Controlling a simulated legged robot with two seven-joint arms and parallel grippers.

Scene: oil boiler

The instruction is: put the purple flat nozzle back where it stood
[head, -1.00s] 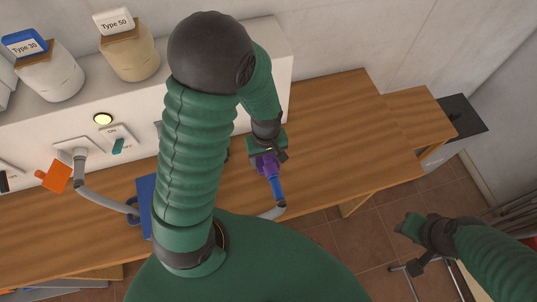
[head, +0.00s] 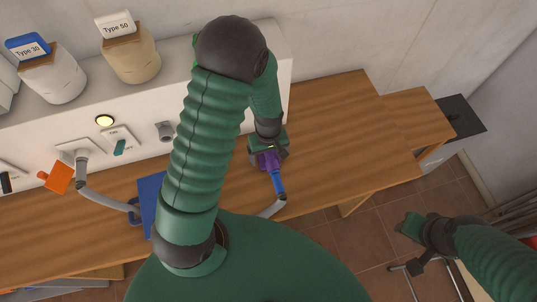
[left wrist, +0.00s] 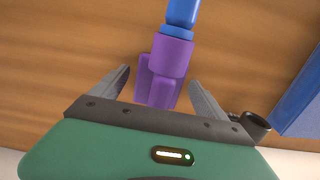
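The purple flat nozzle (head: 268,161) sits on the end of a blue tube (head: 278,184), which joins a grey hose over the wooden bench. In the left wrist view the nozzle (left wrist: 164,68) lies between the two grey fingers of my left gripper (left wrist: 163,95), with a gap on each side. The fingers are spread. In the head view my left gripper (head: 268,148) is at the nozzle's upper end and partly hides it. My right gripper (head: 425,235) is off the bench at the right, and its fingers are too unclear to read.
The white panel has a grey round fitting (head: 165,131), a lit yellow lamp (head: 105,121) and a teal switch (head: 119,148). An orange piece (head: 58,178) is at the left. A blue board (head: 151,195) stands near my arm. The bench's right part (head: 350,130) is clear.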

